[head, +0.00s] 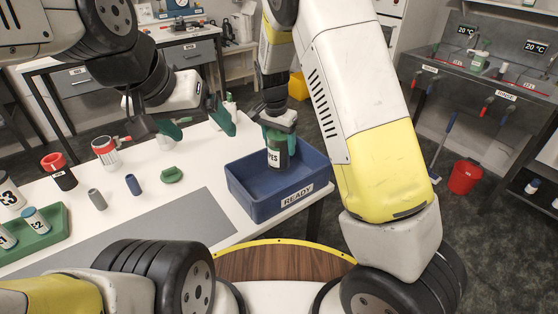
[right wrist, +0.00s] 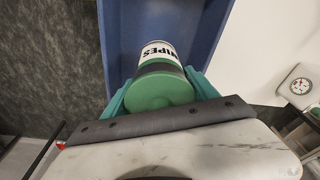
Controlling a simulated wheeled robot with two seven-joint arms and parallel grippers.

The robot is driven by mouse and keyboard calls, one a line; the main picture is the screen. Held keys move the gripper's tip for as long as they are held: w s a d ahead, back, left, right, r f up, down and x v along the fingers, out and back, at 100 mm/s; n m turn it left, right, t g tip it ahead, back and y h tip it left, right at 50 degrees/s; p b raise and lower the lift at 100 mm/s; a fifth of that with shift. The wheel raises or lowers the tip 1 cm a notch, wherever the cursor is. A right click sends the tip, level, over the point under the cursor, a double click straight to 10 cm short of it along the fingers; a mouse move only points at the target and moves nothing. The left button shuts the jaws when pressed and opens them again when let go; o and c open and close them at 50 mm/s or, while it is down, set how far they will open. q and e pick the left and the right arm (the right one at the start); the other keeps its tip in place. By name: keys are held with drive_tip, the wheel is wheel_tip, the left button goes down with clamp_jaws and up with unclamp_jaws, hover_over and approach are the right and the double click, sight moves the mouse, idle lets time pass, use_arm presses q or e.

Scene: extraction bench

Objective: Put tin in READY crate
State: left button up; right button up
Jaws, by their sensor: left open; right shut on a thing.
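A tin labelled WIPES, with a white label and green lid, shows in the head view (head: 276,158) and in the right wrist view (right wrist: 158,68). My right gripper (head: 279,136) is shut on it near the lid; its green fingers press the sides in the right wrist view (right wrist: 160,92). The tin is upright within the outline of the blue READY crate (head: 262,205); I cannot tell whether it touches the crate floor. The crate's blue inside also shows in the right wrist view (right wrist: 117,45). My left gripper (head: 198,126) is open and empty above the white table.
On the table (head: 80,225) stand a red-topped black container (head: 62,174), a red-and-white container (head: 106,153), grey (head: 97,199) and blue (head: 133,185) cylinders, a green piece (head: 172,175) and a green tray (head: 52,224). The crate sits at the table's right end.

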sight(276, 135)
wheel_tip(276, 135, down, 9)
drive_tip(key=shift+f, duration=0.1)
idle(0.3)
drive_tip(key=o, duration=1.5)
drive_tip(key=shift+f, duration=0.1)
drive_tip(key=r, duration=0.4)
drive_tip(key=s+r, duration=0.1)
drive_tip(key=r, duration=0.7)
drive_tip(key=shift+s+a, duration=0.3)
drive_tip(key=shift+a, duration=0.1)
drive_tip(key=s+d+r+n+t+y, duration=0.1)
drive_tip(key=s+d+r+n, duration=0.1)
drive_tip(key=s+d+r, duration=0.3)
drive_tip(key=s+d+r+n+t+y, duration=0.1)
drive_tip(key=s+d+r+n+t, duration=0.1)
drive_tip(key=s+d+r, duration=0.3)
drive_tip(key=s+d+r+n+t+y, duration=0.1)
drive_tip(key=s+d+r+n, duration=0.2)
drive_tip(key=s+r, duration=0.7)
drive_tip(key=shift+s+d+t, duration=0.1)
drive_tip(key=shift+s+d, duration=0.2)
drive_tip(key=shift+s, duration=0.55)
drive_tip(key=shift+s+d+t, duration=0.1)
drive_tip(key=shift+s+d, duration=0.25)
drive_tip(key=shift+s, duration=0.55)
drive_tip(key=shift+s+d+t, duration=0.1)
drive_tip(key=shift+s+d, duration=0.2)
drive_tip(key=shift+s, duration=0.55)
